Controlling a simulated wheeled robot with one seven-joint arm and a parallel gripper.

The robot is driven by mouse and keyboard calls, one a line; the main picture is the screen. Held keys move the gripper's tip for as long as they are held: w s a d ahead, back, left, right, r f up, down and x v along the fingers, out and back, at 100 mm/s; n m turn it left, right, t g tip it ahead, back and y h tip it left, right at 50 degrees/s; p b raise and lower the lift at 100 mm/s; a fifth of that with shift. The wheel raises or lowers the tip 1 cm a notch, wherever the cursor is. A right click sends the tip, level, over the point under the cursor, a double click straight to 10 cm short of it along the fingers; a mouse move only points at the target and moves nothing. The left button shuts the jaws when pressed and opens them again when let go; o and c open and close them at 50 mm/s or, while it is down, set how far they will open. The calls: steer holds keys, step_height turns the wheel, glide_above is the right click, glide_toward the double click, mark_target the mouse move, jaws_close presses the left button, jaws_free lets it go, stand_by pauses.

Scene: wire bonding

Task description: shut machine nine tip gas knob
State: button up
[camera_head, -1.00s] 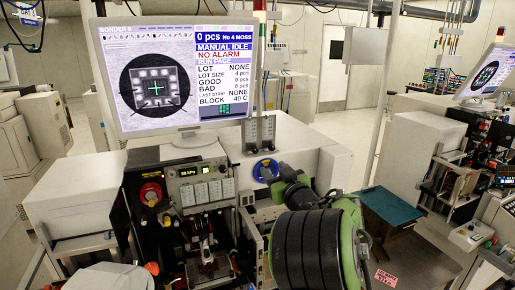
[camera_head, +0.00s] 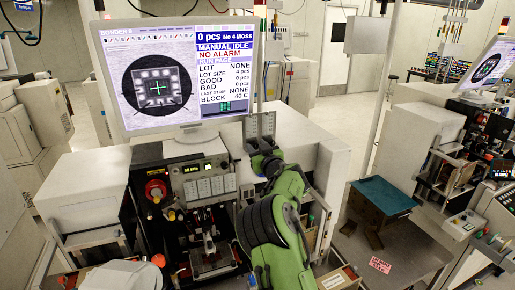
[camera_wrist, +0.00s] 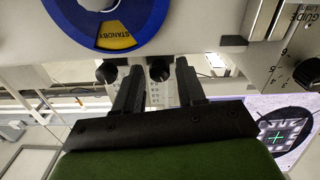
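A blue round knob (camera_wrist: 128,18) with a yellow STANDBY label is at the top of the wrist view, partly cut off by the frame edge. In the head view my arm covers the place where it showed before. My gripper (camera_wrist: 158,72) is open, its two dark fingers apart with nothing held between them. The fingertips lie below the knob in the wrist picture and do not appear to touch it. In the head view my gripper (camera_head: 262,158) is in front of the machine, below the monitor (camera_head: 178,70), which reads MANUAL IDLE and NO ALARM.
Two dark round parts show near the fingertips in the wrist view. A GUIDE panel with a dial (camera_wrist: 309,72) is at its right. In the head view, a red knob (camera_head: 155,190) is on the machine's left and a teal-topped box (camera_head: 383,196) stands on the right.

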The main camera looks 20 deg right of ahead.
jaws_close()
steer(key=shift+d+f+m+b, duration=0.1)
steer(key=shift+f+m+b, duration=0.05)
steer(key=shift+m+b, duration=1.55)
steer(key=shift+m, duration=0.6)
steer(key=shift+o, duration=1.1)
jaws_free()
steer(key=s+b, duration=0.5)
steer(key=s, duration=1)
steer(key=shift+s+b, duration=0.3)
steer(key=shift+s, duration=0.05)
